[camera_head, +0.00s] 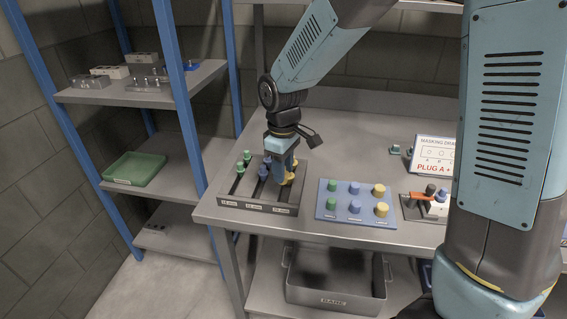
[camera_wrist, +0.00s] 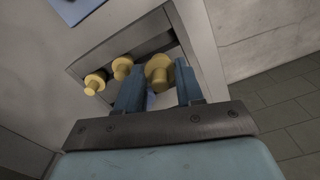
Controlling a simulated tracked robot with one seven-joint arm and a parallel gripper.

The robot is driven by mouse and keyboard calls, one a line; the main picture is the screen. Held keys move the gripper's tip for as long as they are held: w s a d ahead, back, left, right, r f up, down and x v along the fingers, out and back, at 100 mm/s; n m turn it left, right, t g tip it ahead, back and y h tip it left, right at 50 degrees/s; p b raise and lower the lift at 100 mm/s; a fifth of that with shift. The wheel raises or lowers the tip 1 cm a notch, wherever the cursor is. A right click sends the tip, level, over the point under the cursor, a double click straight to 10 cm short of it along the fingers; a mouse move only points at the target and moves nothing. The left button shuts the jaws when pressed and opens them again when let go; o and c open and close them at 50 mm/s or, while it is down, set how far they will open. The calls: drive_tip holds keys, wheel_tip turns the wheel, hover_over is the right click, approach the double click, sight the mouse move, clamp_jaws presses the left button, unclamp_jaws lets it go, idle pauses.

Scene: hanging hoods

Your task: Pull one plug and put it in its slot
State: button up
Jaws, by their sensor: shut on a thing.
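My gripper (camera_head: 284,173) is over the right-hand lane of the dark three-lane plug rack (camera_head: 228,203) at the bench's left end. In the wrist view its two fingers (camera_wrist: 159,88) are closed around a yellow plug (camera_wrist: 159,70). Two more yellow plugs (camera_wrist: 122,67) (camera_wrist: 96,82) stand beside it in a line. Whether the held plug is seated in the lane or lifted clear, I cannot tell. Green plugs (camera_head: 241,166) and a blue plug (camera_head: 264,172) stand in the other lanes. The blue board (camera_head: 343,215) to the right carries green, blue and yellow plugs.
A sign (camera_head: 433,158) reads "MASKING" and "PLUG A +". A grey part with an orange bar (camera_head: 426,197) lies before it, partly behind my arm. A grey bin (camera_head: 335,297) is below the bench. Shelving with a green tray (camera_head: 134,168) stands left.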

drive_tip(key=shift+d+f, duration=0.15)
drive_tip(key=shift+f, duration=1.75)
drive_tip(key=shift+d+f, duration=0.1)
drive_tip(key=shift+f, duration=0.9)
idle(0.9)
drive_tip(key=o, duration=1.1)
drive_tip(key=shift+r, duration=0.1)
